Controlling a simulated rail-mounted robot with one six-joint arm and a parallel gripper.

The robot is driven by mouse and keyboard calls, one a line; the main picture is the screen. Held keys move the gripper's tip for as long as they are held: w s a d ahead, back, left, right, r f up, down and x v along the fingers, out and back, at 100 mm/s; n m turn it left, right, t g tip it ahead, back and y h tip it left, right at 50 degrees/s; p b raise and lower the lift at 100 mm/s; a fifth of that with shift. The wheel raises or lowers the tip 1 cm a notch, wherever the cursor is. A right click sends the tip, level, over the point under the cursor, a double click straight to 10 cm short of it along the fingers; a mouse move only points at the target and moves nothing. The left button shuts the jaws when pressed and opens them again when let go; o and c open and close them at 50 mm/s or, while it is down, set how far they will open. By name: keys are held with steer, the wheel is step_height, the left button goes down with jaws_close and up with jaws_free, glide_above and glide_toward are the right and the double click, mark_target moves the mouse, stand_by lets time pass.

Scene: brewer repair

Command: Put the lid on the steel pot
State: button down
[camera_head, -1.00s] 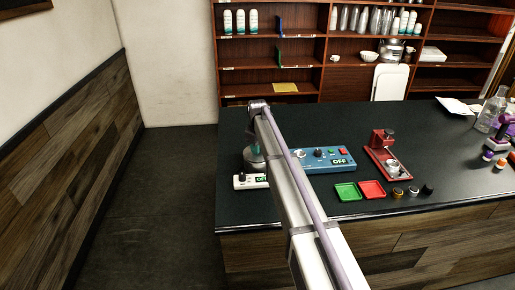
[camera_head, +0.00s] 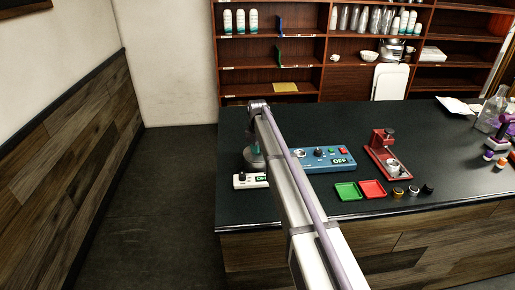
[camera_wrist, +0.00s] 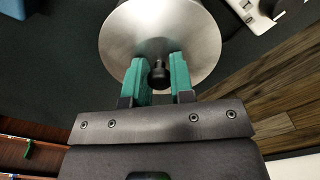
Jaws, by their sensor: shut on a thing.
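The round steel lid (camera_wrist: 125,40) with a black knob (camera_wrist: 158,76) fills the top middle of the wrist view. My gripper (camera_wrist: 160,72) has its teal fingers on both sides of the knob and is shut on the lid. A grey metal shape (camera_head: 252,158) shows beside my arm in the head view, just behind the white hot plate (camera_head: 243,181). My arm hides much of it, so I cannot tell the lid from the steel pot there. In the wrist view the lid hides most of what lies beneath it, so its seating on the pot cannot be told.
A blue device (camera_head: 325,160) marked OFF stands right of my arm. Green (camera_head: 348,191) and red (camera_head: 372,189) trays, a red press (camera_head: 382,150) and several small round parts lie further right. The counter's back stretch is clear. Shelves stand behind.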

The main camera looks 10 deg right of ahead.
stand_by(0.3)
steer(key=shift+c, duration=2.2)
jaws_free()
step_height(320, 180, up, 7)
steer(key=p, duration=0.7)
steer(key=shift+r, duration=0.1)
jaws_close()
steer(key=shift+f, duration=0.3)
